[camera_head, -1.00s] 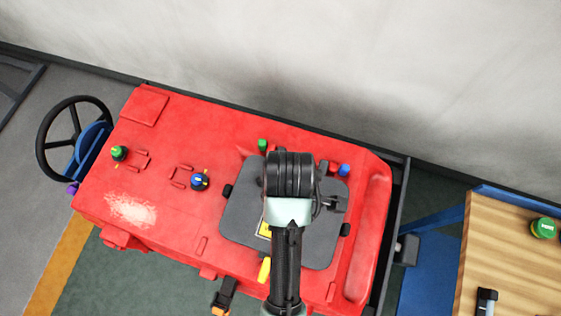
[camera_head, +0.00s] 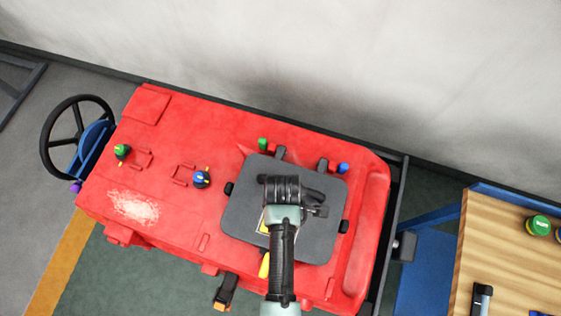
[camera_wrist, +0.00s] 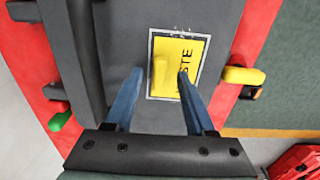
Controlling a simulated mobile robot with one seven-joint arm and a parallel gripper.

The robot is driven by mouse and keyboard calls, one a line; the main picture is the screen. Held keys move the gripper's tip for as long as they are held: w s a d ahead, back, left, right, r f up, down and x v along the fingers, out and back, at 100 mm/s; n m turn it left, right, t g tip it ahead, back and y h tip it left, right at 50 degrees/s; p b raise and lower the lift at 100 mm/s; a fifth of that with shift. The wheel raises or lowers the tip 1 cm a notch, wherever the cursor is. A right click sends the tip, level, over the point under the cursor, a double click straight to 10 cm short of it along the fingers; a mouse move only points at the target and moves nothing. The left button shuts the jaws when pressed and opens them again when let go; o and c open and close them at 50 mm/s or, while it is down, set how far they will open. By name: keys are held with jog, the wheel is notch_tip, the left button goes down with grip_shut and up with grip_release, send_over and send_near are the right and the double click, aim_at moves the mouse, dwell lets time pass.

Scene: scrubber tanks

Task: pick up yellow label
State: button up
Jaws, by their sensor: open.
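The yellow label (camera_wrist: 188,58) shows in the wrist view as a yellow plate with dark letters, "STE" readable, and a raised yellow tab. It lies in a pale frame on the dark grey lid. In the head view only a small yellow piece of the label (camera_head: 264,228) shows beside my wrist, which hides the rest. My gripper (camera_wrist: 158,82) is open over the label, its two blue fingers apart. The right finger overlaps the label in the picture and the left finger is beside its left edge. I cannot tell whether either finger touches.
The grey lid (camera_head: 245,200) sits on a red tank (camera_head: 185,130) with green, blue and yellow-topped knobs and black latches around it. A dark bar (camera_wrist: 88,60) stands left of the gripper. A wooden-topped bench (camera_head: 500,250) is at the right.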

jog(key=shift+f, duration=0.25)
grip_shut()
dwell(1.3)
